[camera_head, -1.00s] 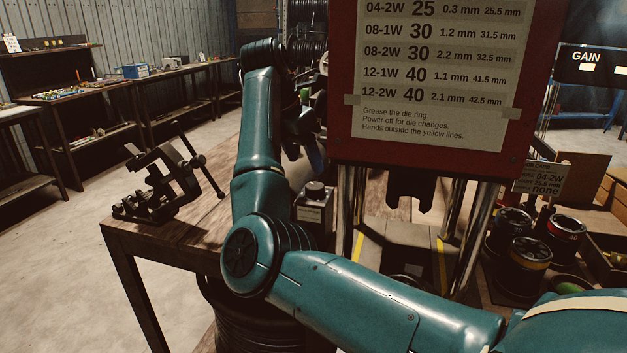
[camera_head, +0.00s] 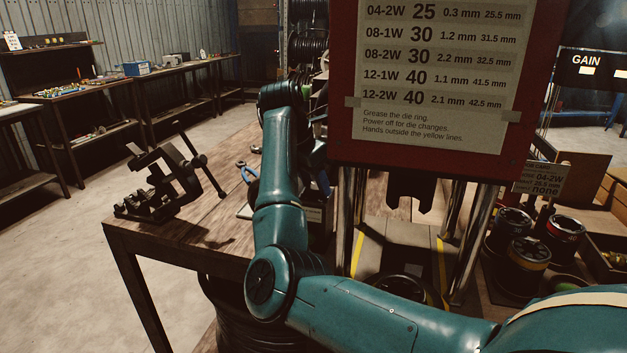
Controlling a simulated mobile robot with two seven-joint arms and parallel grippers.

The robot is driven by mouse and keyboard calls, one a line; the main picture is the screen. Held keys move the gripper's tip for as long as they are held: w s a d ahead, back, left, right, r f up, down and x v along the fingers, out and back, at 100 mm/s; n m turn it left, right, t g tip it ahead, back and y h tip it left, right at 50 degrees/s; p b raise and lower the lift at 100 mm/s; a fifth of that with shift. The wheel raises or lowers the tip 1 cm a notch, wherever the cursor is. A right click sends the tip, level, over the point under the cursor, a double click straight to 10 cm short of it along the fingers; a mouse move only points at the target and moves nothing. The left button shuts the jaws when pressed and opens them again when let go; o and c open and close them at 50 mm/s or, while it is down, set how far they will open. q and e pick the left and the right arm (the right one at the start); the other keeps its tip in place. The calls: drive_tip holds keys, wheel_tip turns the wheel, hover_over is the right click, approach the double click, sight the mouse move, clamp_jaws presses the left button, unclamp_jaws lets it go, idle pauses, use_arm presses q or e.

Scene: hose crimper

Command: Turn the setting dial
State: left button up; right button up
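The small box (camera_head: 315,214) with a pale label stands on the bench left of the crimper (camera_head: 345,150). The black round knob on its top, which looks like the setting dial, is now hidden behind my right arm. My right arm comes in from the right, crosses the front and rises at the box. My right gripper (camera_head: 322,180) is mostly hidden behind the forearm, pointing down close to the box top. I cannot tell whether it touches the knob or how far its fingers are apart. My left gripper is not in view.
A dark clamp-like fixture (camera_head: 165,185) stands at the bench's left edge. Blue-handled pliers (camera_head: 245,171) lie behind the forearm. Several dies (camera_head: 528,252) stand right of the crimper's posts. A settings chart (camera_head: 440,70) fills the crimper's red front.

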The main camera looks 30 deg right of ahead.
drive_tip(key=c, duration=0.6)
drive_tip(key=shift+n, duration=0.3)
drive_tip(key=shift+n+t+b, duration=0.3)
drive_tip(key=shift+b, duration=0.05)
drive_tip(key=shift+n+b, duration=0.3)
drive_tip(key=shift+n, duration=0.4)
drive_tip(key=shift+s+n+t+y+b, duration=0.1)
drive_tip(key=shift+n+t+y+b, duration=0.4)
drive_tip(key=shift+n, duration=0.6)
drive_tip(key=shift+n+t, duration=0.3)
drive_tip(key=shift+n, duration=0.4)
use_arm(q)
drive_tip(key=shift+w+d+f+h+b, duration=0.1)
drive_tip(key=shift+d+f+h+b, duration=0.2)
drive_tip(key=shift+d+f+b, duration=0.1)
use_arm(e)
drive_tip(key=shift+d+n, duration=0.1)
drive_tip(key=shift+n, duration=0.6)
